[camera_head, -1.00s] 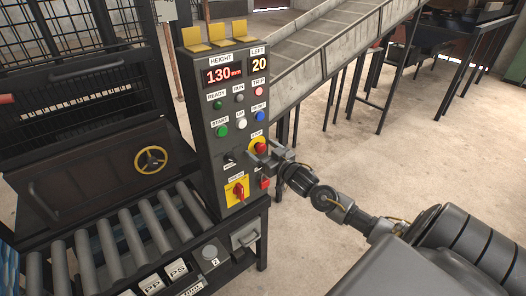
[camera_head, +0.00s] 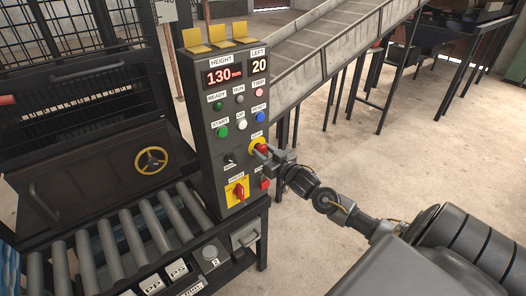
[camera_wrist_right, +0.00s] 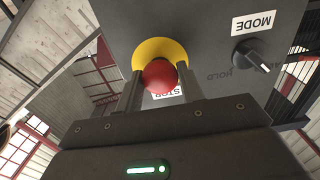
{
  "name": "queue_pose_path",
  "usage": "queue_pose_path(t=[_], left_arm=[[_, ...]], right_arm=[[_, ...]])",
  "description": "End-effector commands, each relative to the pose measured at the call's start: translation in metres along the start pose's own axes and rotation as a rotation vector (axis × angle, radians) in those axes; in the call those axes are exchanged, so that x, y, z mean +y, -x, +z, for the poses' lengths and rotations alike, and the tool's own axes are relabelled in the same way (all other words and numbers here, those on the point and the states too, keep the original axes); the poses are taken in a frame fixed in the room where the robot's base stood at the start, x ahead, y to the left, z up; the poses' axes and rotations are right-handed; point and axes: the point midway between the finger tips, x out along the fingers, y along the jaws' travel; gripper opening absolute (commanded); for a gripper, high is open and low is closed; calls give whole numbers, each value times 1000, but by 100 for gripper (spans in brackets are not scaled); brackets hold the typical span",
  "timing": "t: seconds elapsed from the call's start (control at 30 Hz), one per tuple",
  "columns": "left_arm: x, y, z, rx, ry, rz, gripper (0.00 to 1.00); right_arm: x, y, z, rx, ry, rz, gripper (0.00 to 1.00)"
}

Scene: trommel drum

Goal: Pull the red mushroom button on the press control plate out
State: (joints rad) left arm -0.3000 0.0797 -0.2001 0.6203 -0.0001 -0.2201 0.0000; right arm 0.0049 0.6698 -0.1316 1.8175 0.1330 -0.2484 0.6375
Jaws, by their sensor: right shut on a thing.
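The red mushroom button (camera_wrist_right: 159,76) sits on a yellow round base (camera_wrist_right: 160,52) on the dark press control plate (camera_head: 236,136). In the head view the button (camera_head: 261,149) is partly hidden by my right gripper (camera_head: 262,151). In the right wrist view the two fingers of my right gripper (camera_wrist_right: 160,88) stand on either side of the button, shut on it. A STOP label shows behind the button. My left gripper is not in view.
The plate also carries a black mode knob (camera_wrist_right: 250,52), a green start button (camera_head: 222,131), and a red rotary switch on yellow (camera_head: 238,191). Rollers (camera_head: 130,235) lie at the lower left. Open floor (camera_head: 330,160) lies to the right.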

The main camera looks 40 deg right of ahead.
Motion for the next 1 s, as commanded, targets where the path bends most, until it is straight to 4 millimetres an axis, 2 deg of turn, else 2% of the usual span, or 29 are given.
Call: queue_pose_path(t=[0.67, 0.7, 1.0], left_arm=[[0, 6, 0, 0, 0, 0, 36], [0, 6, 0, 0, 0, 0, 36], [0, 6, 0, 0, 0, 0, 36]], right_arm=[[0, 11, 3, -5, 0, 0, 18], [0, 11, 3, -5, 0, 0, 39], [-2, 9, 1, -2, 0, -2, 79]])
